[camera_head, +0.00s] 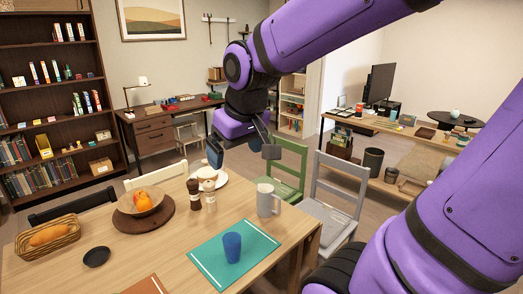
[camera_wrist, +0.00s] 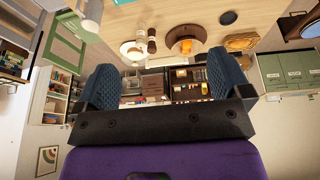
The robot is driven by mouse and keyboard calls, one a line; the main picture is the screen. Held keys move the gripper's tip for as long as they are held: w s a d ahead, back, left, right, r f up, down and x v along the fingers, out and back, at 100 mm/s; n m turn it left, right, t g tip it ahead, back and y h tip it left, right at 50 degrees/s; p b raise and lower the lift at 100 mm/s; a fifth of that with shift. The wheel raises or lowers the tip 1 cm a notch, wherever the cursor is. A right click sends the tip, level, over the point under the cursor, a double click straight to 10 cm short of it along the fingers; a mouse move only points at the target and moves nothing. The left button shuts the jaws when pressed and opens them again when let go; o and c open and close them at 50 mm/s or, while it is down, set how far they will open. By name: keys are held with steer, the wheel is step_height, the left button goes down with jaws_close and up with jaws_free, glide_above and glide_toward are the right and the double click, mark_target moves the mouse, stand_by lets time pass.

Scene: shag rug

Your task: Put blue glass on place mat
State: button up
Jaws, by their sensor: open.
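A blue glass (camera_head: 232,247) stands upright on the teal place mat (camera_head: 205,262) near the front of the wooden table. The mat has a white stripe along each short side. A second, orange-brown mat (camera_head: 147,285) is partly cut off at the bottom edge. My gripper (camera_head: 243,150) is open and empty, high above the far side of the table and well away from the glass. In the wrist view its two blue-padded fingers (camera_wrist: 160,88) are spread apart with nothing between them. I do not make out the blue glass in the wrist view.
A grey mug (camera_head: 268,200) stands near the table's right edge. Pepper and salt mills (camera_head: 194,194), a fruit bowl (camera_head: 138,202), a bread basket (camera_head: 48,239) and a small black dish (camera_head: 96,256) are also on the table. Green and grey chairs (camera_head: 338,195) stand at the right.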

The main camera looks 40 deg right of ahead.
steer(key=s+a+r+t, duration=0.1)
steer(key=s+r, duration=0.2)
steer(key=s, duration=0.6)
steer(key=shift+s+a+r, duration=0.15)
steer(key=shift+a, duration=0.15)
